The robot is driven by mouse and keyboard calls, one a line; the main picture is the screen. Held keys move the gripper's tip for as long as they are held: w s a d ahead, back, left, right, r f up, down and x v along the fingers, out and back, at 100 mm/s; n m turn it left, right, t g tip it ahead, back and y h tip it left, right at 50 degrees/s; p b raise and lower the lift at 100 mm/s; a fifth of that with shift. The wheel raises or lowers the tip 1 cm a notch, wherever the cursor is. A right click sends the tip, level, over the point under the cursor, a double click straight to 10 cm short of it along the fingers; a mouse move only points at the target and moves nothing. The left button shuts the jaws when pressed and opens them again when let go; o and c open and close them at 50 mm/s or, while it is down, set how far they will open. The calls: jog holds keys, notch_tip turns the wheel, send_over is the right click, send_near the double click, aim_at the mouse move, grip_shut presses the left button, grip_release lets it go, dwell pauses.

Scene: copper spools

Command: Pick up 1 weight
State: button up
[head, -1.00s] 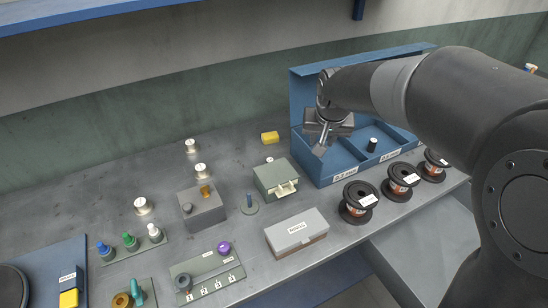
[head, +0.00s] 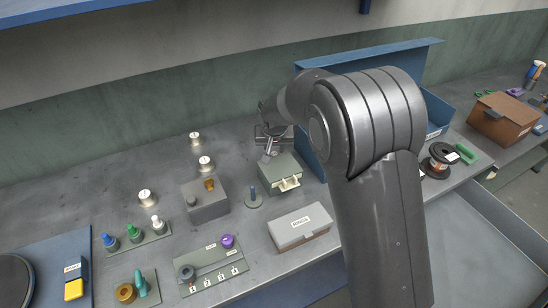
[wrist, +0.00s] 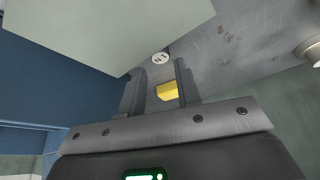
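Three silver weights with white labelled tops stand on the bench at left: a back one (head: 195,139), a middle one (head: 205,163) and a front one (head: 147,197). Their labels are too small to read in the head view. My gripper (head: 268,153) is low behind the grey-green box. In the wrist view my gripper (wrist: 160,78) is open and empty, its fingers apart. A small round white-topped weight (wrist: 161,58) shows just beyond the fingertips; its mark is unclear. My gripper hides it in the head view. Another weight (wrist: 315,50) is cut by the wrist view's right edge.
A yellow block (wrist: 167,91) shows between the fingers, farther back. The grey-green box (head: 282,172) stands close in front of my gripper. The blue spool box (head: 310,150) is at right, partly behind my arm. A grey block (head: 206,203) and a lidded box (head: 300,226) stand nearby.

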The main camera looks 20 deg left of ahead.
aim_at(274, 154)
jog(key=x, duration=0.5)
jog(key=shift+w+f, duration=0.1)
jog(key=shift+f, duration=0.1)
grip_shut()
